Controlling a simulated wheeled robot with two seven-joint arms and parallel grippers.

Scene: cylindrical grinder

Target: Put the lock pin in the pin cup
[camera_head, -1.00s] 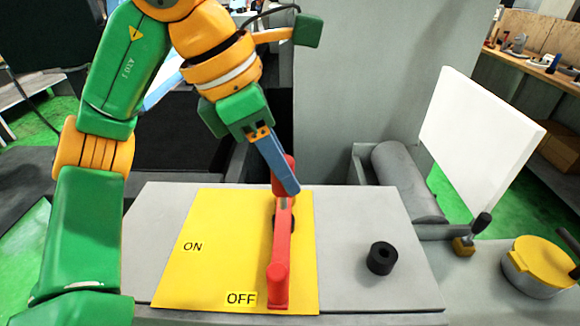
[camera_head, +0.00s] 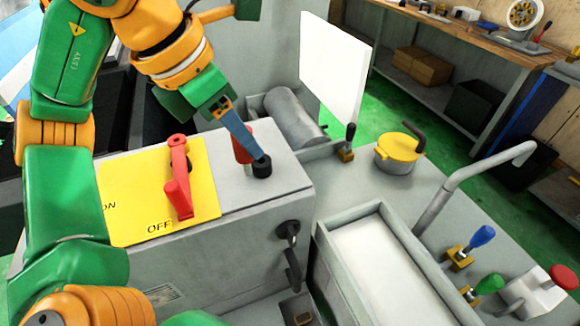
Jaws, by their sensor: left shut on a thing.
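The lock pin (camera_head: 241,150) shows as a red piece, partly hidden behind my left gripper's blue finger. My left gripper (camera_head: 258,157) is shut on it, over the right part of the grey cabinet top. My right gripper is not in view.
A red lever (camera_head: 179,183) stands on the yellow ON/OFF plate (camera_head: 128,202), left of the gripper. A grey cylinder (camera_head: 294,117) and a white panel (camera_head: 333,68) are behind. A yellow-lidded pot (camera_head: 397,150) stands right. A white-surfaced tray (camera_head: 380,262) lies front right.

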